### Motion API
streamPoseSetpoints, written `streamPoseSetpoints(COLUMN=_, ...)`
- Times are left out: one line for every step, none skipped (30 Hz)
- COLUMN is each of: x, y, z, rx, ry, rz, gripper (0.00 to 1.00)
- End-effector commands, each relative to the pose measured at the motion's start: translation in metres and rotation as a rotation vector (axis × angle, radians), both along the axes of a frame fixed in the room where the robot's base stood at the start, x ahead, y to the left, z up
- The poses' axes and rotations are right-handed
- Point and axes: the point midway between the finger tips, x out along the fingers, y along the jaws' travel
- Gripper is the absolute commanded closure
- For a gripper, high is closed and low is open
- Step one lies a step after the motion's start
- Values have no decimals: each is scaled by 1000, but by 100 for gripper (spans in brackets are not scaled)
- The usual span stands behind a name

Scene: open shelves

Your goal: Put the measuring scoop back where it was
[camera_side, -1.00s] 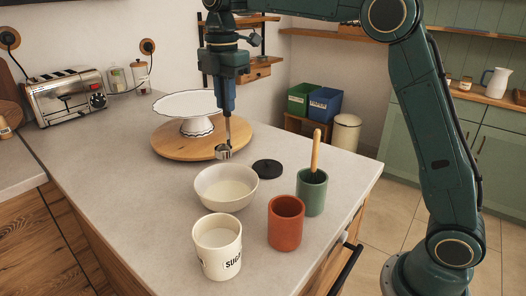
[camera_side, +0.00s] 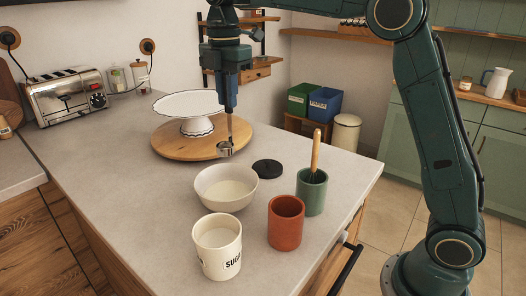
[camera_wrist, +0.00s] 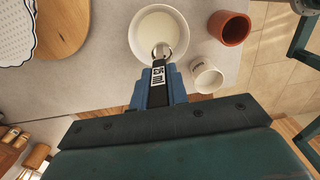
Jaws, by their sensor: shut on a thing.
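My gripper (camera_side: 229,108) is shut on the handle of a small metal measuring scoop (camera_side: 225,148), which hangs upright below it. In the side view the scoop is in front of the round wooden board, above and behind the white bowl (camera_side: 226,201); it appears clear of both. In the wrist view the scoop (camera_wrist: 162,50) shows beyond my gripper (camera_wrist: 158,75), overlapping the bowl's near edge (camera_wrist: 136,40). The bowl holds something pale. The cream canister marked SUGAR (camera_side: 218,262) stands open at the front, with pale contents. Whether the scoop holds anything is unclear.
A terracotta cup (camera_side: 286,232) and a green cup (camera_side: 312,200) with a wooden-handled tool stand right of the bowl. A black lid (camera_side: 267,169) lies behind them. A white cake stand (camera_side: 188,104) is on the wooden board (camera_side: 172,146). The counter's left middle is clear.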

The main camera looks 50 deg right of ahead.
Motion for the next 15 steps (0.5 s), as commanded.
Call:
streamPoseSetpoints(x=-5, y=1, z=4, rx=0, ry=-2, rz=0, gripper=100)
streamPoseSetpoints(x=-8, y=1, z=6, rx=0, ry=-3, rz=0, gripper=100)
streamPoseSetpoints(x=-12, y=2, z=8, rx=0, ry=-2, rz=1, gripper=100)
streamPoseSetpoints(x=-16, y=3, z=10, rx=0, ry=-3, rz=1, gripper=100)
streamPoseSetpoints(x=-20, y=3, z=13, rx=0, ry=-3, rz=1, gripper=100)
streamPoseSetpoints(x=-27, y=4, z=16, rx=0, ry=-3, rz=1, gripper=100)
streamPoseSetpoints(x=-32, y=4, z=18, rx=0, ry=-3, rz=1, gripper=100)
streamPoseSetpoints(x=-37, y=5, z=21, rx=0, ry=-3, rz=1, gripper=100)
streamPoseSetpoints(x=-44, y=6, z=24, rx=0, ry=-3, rz=0, gripper=100)
streamPoseSetpoints(x=-50, y=6, z=27, rx=0, ry=-3, rz=1, gripper=100)
streamPoseSetpoints(x=-56, y=7, z=29, rx=0, ry=-3, rz=1, gripper=100)
streamPoseSetpoints(x=-65, y=7, z=33, rx=0, ry=-3, rz=1, gripper=100)
streamPoseSetpoints(x=-71, y=8, z=35, rx=0, ry=-3, rz=1, gripper=100)
streamPoseSetpoints(x=-77, y=8, z=37, rx=0, ry=-3, rz=2, gripper=100)
streamPoseSetpoints(x=-86, y=9, z=40, rx=0, ry=-3, rz=2, gripper=100)
